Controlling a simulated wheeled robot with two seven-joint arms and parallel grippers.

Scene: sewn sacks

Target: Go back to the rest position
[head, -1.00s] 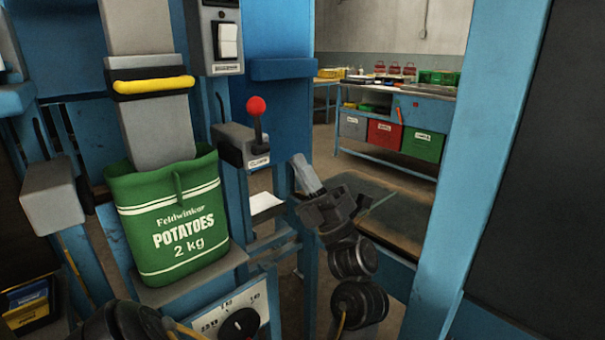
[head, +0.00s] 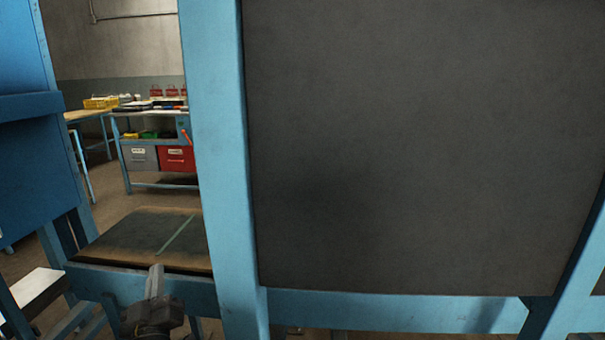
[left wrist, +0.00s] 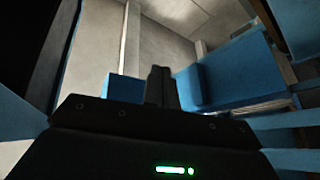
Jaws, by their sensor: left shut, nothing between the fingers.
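My left gripper (head: 155,283) shows at the bottom of the head view, in front of a blue frame rail. Its fingers point up and are closed together with nothing between them. In the left wrist view its fingers (left wrist: 161,87) stand shut in front of a pale wall and blue panels. My right gripper is not in view. The lower part of my left arm is cut off by the picture's bottom edge.
A large dark grey panel (head: 420,140) in a blue frame (head: 222,170) fills the right. A dark worktop (head: 140,237) lies behind the gripper. A blue bench (head: 150,123) with grey and red bins stands far back. Floor shows between them.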

